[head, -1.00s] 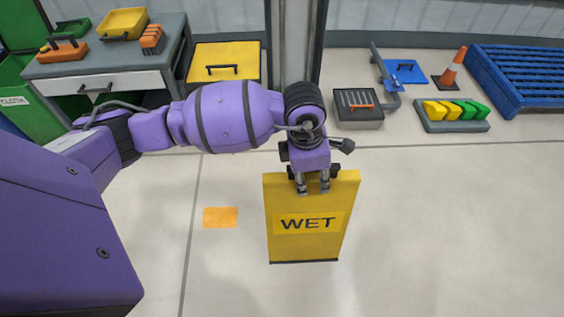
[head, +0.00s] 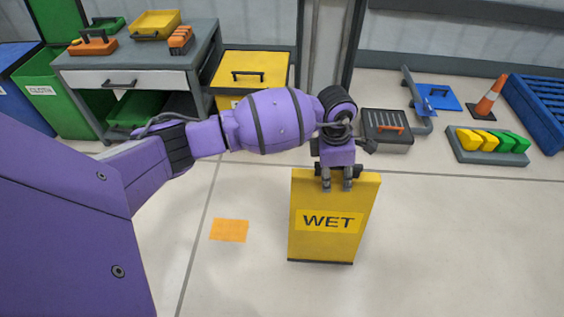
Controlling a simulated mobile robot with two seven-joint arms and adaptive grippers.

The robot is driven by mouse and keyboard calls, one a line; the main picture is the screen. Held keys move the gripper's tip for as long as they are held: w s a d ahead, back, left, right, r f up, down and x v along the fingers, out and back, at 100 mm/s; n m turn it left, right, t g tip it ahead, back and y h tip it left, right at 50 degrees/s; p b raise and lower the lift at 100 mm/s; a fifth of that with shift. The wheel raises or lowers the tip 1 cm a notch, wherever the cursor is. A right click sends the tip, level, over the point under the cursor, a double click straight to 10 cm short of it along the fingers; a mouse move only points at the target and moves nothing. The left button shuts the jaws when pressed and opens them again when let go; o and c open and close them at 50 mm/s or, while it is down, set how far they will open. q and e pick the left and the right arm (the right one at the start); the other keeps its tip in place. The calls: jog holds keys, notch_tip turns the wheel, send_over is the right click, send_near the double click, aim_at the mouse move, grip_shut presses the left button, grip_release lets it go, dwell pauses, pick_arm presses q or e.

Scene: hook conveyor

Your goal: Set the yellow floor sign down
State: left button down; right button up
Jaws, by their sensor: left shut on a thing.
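The yellow floor sign (head: 322,246) with the word WET is upright in the lower middle of the head view. Its dark bottom edge faces the floor; I cannot tell whether it touches. My left gripper (head: 337,186) is above it and shut on its top edge. The fingers cover a small part of the top. My right gripper does not show.
An orange floor patch (head: 229,230) lies left of the sign. A grey workbench (head: 122,62) and a yellow box (head: 250,64) stand behind. A grey case (head: 387,140), an orange cone (head: 490,98) and a blue pallet (head: 540,110) are at the back right. Floor at the right front is clear.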

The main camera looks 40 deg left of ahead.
pick_arm(q)
notch_tip(320, 180, down, 3)
jog(key=shift+w+d+r+b, duration=0.1)
jog(key=shift+r+b, duration=0.05)
jog(key=shift+b, duration=0.2)
jog(key=c, duration=1.3)
grip_release()
jog(key=shift+f, duration=0.2)
jog(key=shift+c, duration=0.2)
jog(key=shift+r, duration=0.3)
jog(key=r+p, duration=0.1)
jog(key=r, duration=0.2)
jog(key=a+r+p, duration=0.1)
jog(key=r, duration=0.3)
jog(key=s+r+p, duration=0.1)
jog(key=r+p, duration=0.1)
jog(key=r, duration=0.1)
jog(key=shift+a+r, duration=0.2)
jog(key=shift+r, duration=0.15)
jog(key=shift+s+r, duration=0.1)
jog(key=shift+r, duration=0.35)
